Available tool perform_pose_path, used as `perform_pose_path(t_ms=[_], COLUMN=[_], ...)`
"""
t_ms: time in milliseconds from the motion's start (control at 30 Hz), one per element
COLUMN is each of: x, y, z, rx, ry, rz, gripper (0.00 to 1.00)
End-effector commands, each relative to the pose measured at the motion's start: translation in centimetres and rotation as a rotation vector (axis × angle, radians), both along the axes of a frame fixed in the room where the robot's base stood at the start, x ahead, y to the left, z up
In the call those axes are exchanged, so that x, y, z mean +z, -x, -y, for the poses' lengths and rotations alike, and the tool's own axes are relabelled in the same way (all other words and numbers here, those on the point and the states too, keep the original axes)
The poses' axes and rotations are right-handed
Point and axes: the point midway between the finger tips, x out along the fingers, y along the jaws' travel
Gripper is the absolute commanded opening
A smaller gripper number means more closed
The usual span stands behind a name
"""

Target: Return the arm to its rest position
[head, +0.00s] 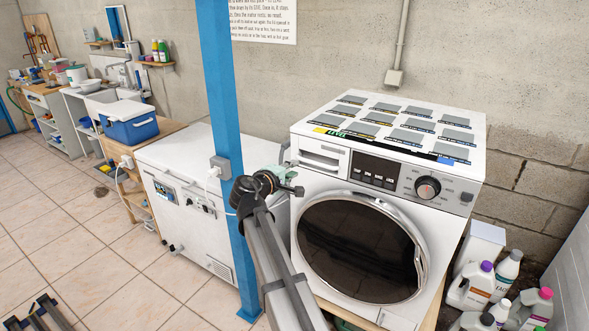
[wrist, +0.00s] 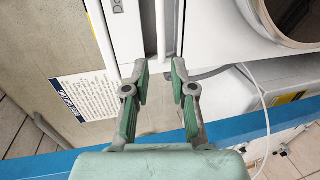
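My arm rises from the bottom middle of the head view, in front of the washing machine and beside the blue post. My gripper (wrist: 160,72) shows clearly in the wrist view. Its two green-and-grey fingers are apart, with nothing between them. In the head view its end is small and partly hidden by the arm's dark joint, near the machine's upper left front corner. I cannot tell the exact clearance there.
The washing machine (head: 318,186) has a round dark door and several grey plates on top. The blue post (head: 223,100) stands close left of my arm, before a white chest freezer (head: 185,160). Bottles (head: 470,285) stand at lower right. Tiled floor (head: 110,260) is open at left.

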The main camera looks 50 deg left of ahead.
Motion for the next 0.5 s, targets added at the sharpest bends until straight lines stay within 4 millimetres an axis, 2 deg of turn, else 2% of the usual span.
perform_pose_path(t_ms=[400, 500], x=[0.0, -1.1], y=[0.0, 0.2], z=[0.0, 0.5], rx=[-0.003, -0.025], ry=[-0.009, -0.046], rz=[-0.004, -0.073], gripper=[0.25, 0.25])
